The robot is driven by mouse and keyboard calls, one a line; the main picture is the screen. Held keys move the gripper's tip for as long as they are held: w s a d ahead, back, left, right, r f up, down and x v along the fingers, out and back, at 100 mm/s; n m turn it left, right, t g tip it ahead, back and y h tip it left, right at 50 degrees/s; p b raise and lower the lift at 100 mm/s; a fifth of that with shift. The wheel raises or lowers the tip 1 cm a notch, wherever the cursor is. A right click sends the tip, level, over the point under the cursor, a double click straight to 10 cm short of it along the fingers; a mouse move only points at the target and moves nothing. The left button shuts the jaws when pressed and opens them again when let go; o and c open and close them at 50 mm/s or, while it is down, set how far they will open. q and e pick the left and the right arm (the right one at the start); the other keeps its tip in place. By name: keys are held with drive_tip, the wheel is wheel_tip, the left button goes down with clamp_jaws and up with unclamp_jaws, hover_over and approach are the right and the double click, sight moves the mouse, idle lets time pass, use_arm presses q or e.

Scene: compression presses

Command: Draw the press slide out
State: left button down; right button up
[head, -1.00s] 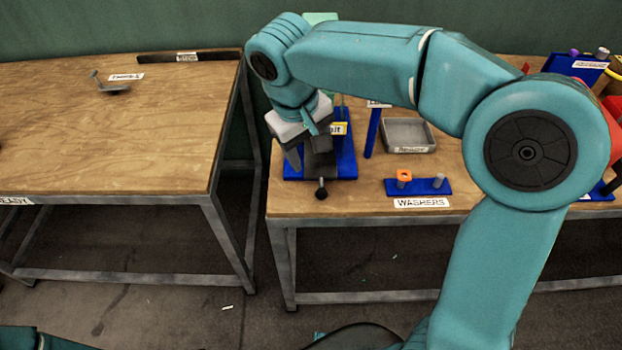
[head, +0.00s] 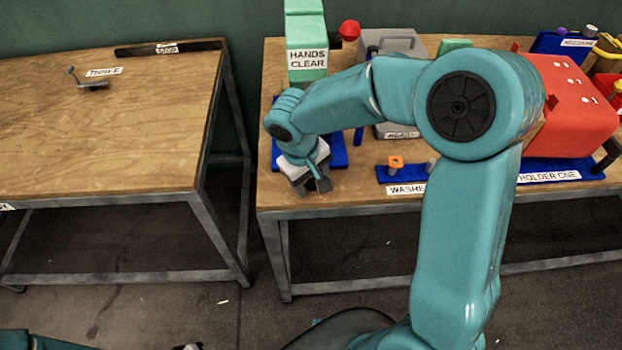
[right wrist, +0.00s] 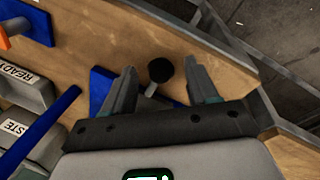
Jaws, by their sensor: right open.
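The press is a green block (head: 306,38) labelled HANDS CLEAR above a blue base (head: 339,152). In the right wrist view the slide's round black knob (right wrist: 160,70) sits on a short grey rod (right wrist: 151,90), with part of the blue base (right wrist: 102,90) to its left. My right gripper (head: 316,187) is at the front of the press, near the table's front edge, and hides the knob in the head view. Its open fingers (right wrist: 160,80) lie on either side of the knob and appear apart from it. I cannot tell their exact height. My left gripper does not show.
A blue washer stand (head: 402,175) with an orange piece is right of the press. A grey tray (head: 398,131) lies behind it. A red box (head: 571,105) stands farther right. A second wooden table (head: 110,140), mostly bare, is across a gap on the left.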

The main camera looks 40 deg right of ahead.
drive_tip(key=shift+f, duration=0.35)
clamp_jaws()
drive_tip(key=shift+s+a+f, duration=0.1)
drive_tip(key=shift+s, duration=0.05)
drive_tip(key=s+a+b, duration=0.4)
drive_tip(key=s+a, duration=0.1)
drive_tip(key=s, duration=0.3)
drive_tip(key=shift+s, duration=0.3)
drive_tip(key=shift+a, duration=0.1)
